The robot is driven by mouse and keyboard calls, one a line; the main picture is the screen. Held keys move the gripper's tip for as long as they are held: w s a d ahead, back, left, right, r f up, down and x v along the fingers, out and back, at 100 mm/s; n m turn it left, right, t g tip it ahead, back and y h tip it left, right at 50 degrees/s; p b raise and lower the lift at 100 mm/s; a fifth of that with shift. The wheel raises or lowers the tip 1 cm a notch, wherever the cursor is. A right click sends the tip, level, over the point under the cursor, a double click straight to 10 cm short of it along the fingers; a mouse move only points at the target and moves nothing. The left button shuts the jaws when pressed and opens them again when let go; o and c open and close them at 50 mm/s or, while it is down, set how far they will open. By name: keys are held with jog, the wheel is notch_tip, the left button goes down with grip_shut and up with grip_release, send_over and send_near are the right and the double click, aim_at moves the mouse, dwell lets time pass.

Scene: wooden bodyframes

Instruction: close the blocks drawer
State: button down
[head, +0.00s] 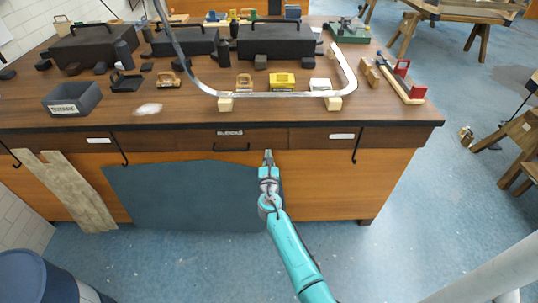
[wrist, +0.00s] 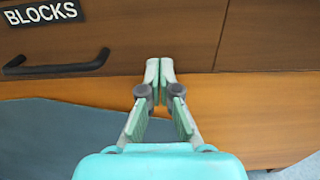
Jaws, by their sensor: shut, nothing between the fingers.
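The blocks drawer (head: 260,138) is a dark wood front in the bench's drawer row, with a label reading BLOCKS and a black bar handle (head: 233,149). In the wrist view its front (wrist: 135,30) fills the upper part, with the handle (wrist: 57,66) at the left. It looks nearly level with its neighbour; I cannot tell how far it stands out. My gripper (head: 268,153) is at the drawer's lower right part, right of the handle. In the wrist view its fingertips (wrist: 159,64) are together and empty, overlapping the lower edge of the front. Contact is unclear.
The bench top (head: 190,110) carries black cases, planes, a curved pale strip (head: 270,94) and a grey bin (head: 72,99). A dark blue panel (head: 190,192) covers the bench front below the drawer. A wooden plank (head: 72,190) leans at the left.

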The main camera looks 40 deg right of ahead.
jog(key=s+a+f+m+y, duration=0.35)
jog(key=s+a, duration=0.35)
jog(key=s, duration=0.4)
jog(key=s+a+f+m+y, duration=0.2)
jog(key=s+a+m, duration=0.35)
jog(key=s, duration=0.65)
jog(key=s+a+f+m+y, duration=0.2)
jog(key=s+a+m, duration=0.1)
jog(key=s+a, duration=0.65)
jog(key=s+a+r+m+y, duration=0.1)
jog(key=s+r+m, duration=0.7)
jog(key=s, duration=0.3)
jog(key=s+a+r+m+y, duration=0.2)
jog(key=s+r+m, duration=0.6)
jog(key=s, duration=0.3)
jog(key=shift+s+a+r+m, duration=0.15)
jog(key=shift+a+r+m, duration=0.2)
jog(key=shift+r, duration=0.4)
